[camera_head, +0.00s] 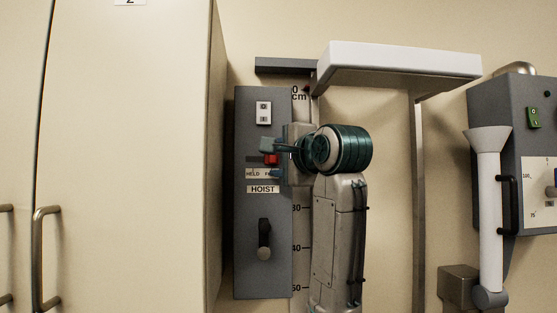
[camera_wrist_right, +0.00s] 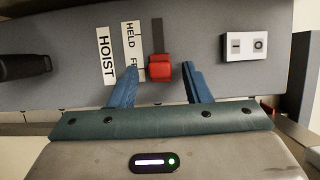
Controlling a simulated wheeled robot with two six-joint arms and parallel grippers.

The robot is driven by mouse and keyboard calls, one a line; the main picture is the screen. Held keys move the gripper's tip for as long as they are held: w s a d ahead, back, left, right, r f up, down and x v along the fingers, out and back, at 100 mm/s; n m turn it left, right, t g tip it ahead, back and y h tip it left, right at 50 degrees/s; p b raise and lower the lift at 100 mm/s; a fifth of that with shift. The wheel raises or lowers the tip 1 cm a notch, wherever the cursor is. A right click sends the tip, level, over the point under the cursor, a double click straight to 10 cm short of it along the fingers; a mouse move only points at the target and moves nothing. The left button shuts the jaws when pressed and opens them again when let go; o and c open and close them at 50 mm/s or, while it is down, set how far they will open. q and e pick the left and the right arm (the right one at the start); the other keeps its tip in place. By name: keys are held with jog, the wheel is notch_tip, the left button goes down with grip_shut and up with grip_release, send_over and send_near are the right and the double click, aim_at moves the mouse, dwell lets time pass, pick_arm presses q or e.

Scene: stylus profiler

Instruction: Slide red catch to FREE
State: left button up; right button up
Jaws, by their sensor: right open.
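The red catch (camera_head: 272,159) sits on the grey HOIST panel (camera_head: 262,285), at the right end of a dark horizontal slot in the head view. In the right wrist view the red catch (camera_wrist_right: 160,68) is at the near end of the slot (camera_wrist_right: 158,36), beside the label starting with F, which a finger partly covers. The HELD label (camera_wrist_right: 130,36) lies by the slot's other end. My right gripper (camera_wrist_right: 160,76) is open, its blue fingers on either side of the catch with visible gaps. It also shows in the head view (camera_head: 271,157). My left gripper is not in view.
A rocker switch (camera_head: 263,112) is above the catch, and a black lever (camera_head: 264,240) is below. A tall cream cabinet (camera_head: 130,150) stands close on the left. A white-topped bracket (camera_head: 400,62) overhangs my right arm. Another grey unit (camera_head: 490,100) is at right.

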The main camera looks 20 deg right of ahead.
jog(key=s+d+b, duration=0.1)
jog(key=s+b, duration=0.5)
jog(key=s, duration=0.4)
jog(key=shift+s+d, duration=0.15)
jog(key=shift+s, duration=0.15)
